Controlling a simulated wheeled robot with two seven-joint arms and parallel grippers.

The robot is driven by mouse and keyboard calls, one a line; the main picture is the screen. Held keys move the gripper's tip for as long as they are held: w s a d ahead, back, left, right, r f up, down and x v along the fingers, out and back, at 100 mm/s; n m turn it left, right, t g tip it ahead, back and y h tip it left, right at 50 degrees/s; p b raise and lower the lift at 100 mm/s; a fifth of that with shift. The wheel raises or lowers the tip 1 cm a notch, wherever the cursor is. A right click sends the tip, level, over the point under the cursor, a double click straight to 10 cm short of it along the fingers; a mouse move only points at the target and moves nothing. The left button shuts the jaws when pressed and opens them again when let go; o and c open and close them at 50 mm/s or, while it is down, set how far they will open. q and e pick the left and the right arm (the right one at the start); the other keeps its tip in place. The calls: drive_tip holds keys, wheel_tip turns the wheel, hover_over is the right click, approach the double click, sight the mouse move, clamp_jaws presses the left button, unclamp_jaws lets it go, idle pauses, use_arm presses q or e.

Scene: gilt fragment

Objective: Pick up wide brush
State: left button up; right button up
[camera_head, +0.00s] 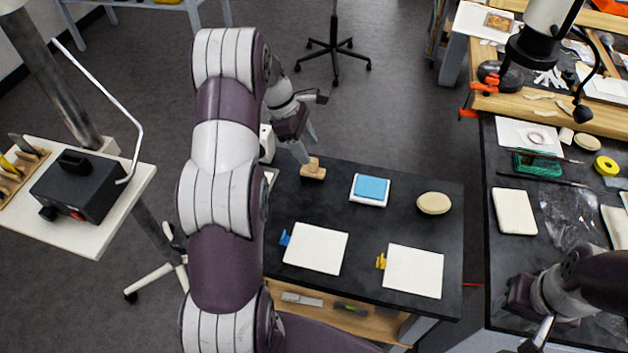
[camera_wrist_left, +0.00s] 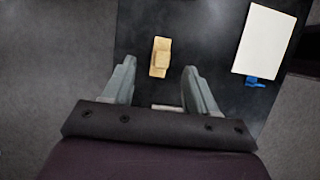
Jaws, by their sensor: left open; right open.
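A small tan wooden piece with a raised block on top (camera_head: 313,169) lies near the far left edge of the dark table. It also shows between and just beyond my left fingertips in the left wrist view (camera_wrist_left: 160,57). It may be the wide brush, but I cannot make out bristles. My left gripper (camera_head: 305,147) is open and empty above the table's far left corner, close to this piece and apart from it. In the left wrist view both fingers (camera_wrist_left: 159,75) are spread. My right gripper (camera_head: 535,338) is open over the right bench, partly cut off by the frame.
The dark table (camera_head: 340,210) also holds a blue pad on a white tile (camera_head: 371,188), a beige oval (camera_head: 434,203) and two white panels (camera_head: 316,248) (camera_head: 413,271) with blue and yellow clips. A cluttered bench (camera_head: 505,250) stands right. My left arm hides the table's left side.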

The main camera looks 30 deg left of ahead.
sight(316, 160)
use_arm(q)
drive_tip(key=x, duration=0.4)
drive_tip(key=p+x, duration=0.1)
drive_tip(key=x, duration=0.2)
drive_tip(key=shift+s, duration=0.3)
drive_tip(key=shift+w+f, duration=0.15)
drive_tip(key=shift+f, duration=0.15)
drive_tip(key=c, duration=1.1)
use_arm(e)
drive_tip(key=shift+f, duration=0.15)
use_arm(q)
drive_tip(key=shift+o, duration=0.2)
use_arm(e)
drive_tip(key=shift+w, duration=0.1)
use_arm(q)
drive_tip(key=shift+r, duration=0.6)
wheel_tip(316, 160, up, 3)
drive_tip(key=shift+f, duration=0.2)
drive_tip(key=s+d+r+b, duration=0.1)
drive_tip(key=s+d+r, duration=0.1)
drive_tip(key=d+r, duration=0.5)
drive_tip(key=d, duration=0.4)
drive_tip(key=shift+s+d+b, duration=0.25)
drive_tip(key=shift+s+b, duration=0.05)
drive_tip(key=shift+b, duration=0.05)
drive_tip(key=o, duration=0.5)
drive_tip(key=shift+r, duration=0.15)
drive_tip(key=c, duration=0.4)
use_arm(e)
drive_tip(key=shift+f, duration=0.9)
